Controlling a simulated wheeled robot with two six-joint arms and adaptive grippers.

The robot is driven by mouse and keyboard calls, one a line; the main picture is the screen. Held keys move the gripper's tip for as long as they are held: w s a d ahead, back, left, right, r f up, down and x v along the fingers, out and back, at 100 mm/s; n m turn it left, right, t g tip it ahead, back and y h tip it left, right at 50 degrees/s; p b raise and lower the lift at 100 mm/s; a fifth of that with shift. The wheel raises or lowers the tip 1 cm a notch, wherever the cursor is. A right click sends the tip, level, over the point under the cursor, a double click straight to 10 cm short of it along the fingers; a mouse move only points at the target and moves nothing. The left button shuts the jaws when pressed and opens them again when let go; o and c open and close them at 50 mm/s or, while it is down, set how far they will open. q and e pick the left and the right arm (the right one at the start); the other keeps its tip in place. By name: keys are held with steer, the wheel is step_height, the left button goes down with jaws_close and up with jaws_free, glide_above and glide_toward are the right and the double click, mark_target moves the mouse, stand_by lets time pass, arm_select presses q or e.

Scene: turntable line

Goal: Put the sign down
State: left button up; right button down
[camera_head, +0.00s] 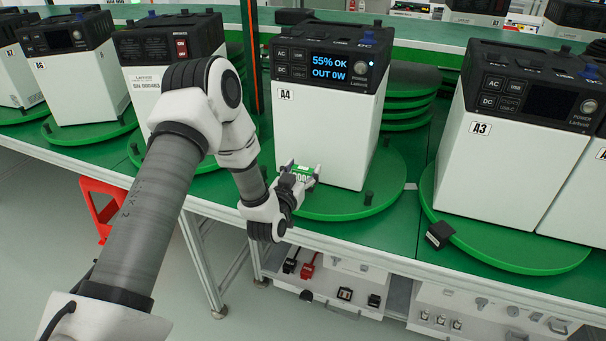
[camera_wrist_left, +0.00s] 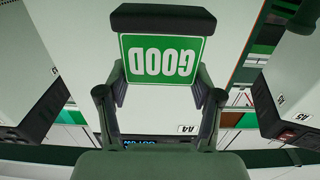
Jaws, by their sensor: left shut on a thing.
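A green sign (camera_wrist_left: 161,62) reads GOOD, upside down in the left wrist view, with a black bar along its edge. My left gripper (camera_head: 299,178) is shut on it, one finger on each side. In the head view the sign (camera_head: 302,169) is small and partly hidden by the fingers. It is at the front left of the white unit A4 (camera_head: 322,135), over the near part of its green turntable (camera_head: 345,203). I cannot tell whether the sign touches the turntable. My right gripper is not in view.
Unit A4's screen (camera_head: 329,68) reads 55% OK, OUT 0W. Unit A3 (camera_head: 505,165) stands to the right, with a small black block (camera_head: 440,235) at its turntable's front left edge. More units stand at left. Short dark pegs (camera_head: 368,198) rise from A4's turntable.

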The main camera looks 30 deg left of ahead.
arm_select(q)
step_height(320, 180, down, 2)
steer(key=shift+d, duration=0.1)
steer(key=shift+w+f, duration=0.1)
steer(key=shift+f, duration=0.2)
steer(key=o, duration=1.2)
steer(key=shift+f, duration=0.1)
